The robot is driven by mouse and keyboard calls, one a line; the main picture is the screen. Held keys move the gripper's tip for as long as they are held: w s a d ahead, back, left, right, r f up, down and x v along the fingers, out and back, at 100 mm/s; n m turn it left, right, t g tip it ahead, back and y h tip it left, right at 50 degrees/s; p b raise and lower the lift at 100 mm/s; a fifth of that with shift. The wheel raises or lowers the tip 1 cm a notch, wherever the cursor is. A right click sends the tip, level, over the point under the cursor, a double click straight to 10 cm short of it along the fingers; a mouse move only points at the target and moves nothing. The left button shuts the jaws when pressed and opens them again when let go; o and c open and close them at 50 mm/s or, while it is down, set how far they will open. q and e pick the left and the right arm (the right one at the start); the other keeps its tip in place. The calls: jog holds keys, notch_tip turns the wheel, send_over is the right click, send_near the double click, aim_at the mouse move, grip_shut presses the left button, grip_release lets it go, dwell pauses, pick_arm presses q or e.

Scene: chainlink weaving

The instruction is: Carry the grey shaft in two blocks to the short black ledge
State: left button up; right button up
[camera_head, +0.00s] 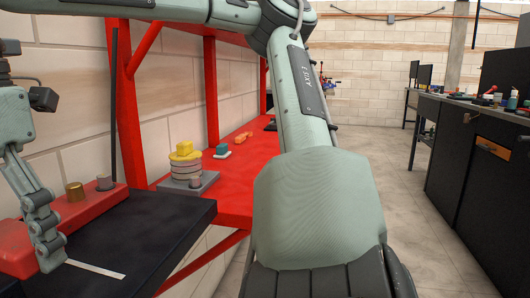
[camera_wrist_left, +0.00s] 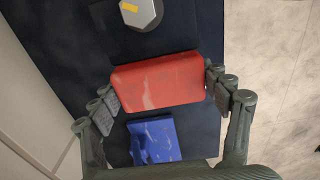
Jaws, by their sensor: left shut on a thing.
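My left gripper (camera_head: 30,225) points down at the left of the head view. In the left wrist view the left gripper (camera_wrist_left: 165,93) has its fingers on both sides of a red block (camera_wrist_left: 157,82) and is shut on it. The red block lies across the view, above or on a black surface (camera_wrist_left: 205,30); I cannot tell which. In the head view a black surface (camera_head: 150,232) with a white strip reaches to the right of the gripper. I cannot make out the grey shaft for certain. My right gripper is not in view.
A blue block (camera_wrist_left: 153,140) and a grey hexagonal piece (camera_wrist_left: 142,14) show around the red block. A red shelf (camera_head: 233,190) bears a grey-and-yellow stack (camera_head: 186,165). My arm covers the centre.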

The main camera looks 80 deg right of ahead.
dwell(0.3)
pick_arm(q)
jog(key=o, duration=1.9)
jog(key=shift+f, duration=0.15)
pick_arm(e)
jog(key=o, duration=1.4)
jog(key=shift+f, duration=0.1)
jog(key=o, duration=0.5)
pick_arm(q)
jog(key=shift+c, duration=0.6)
jog(key=shift+r, duration=0.2)
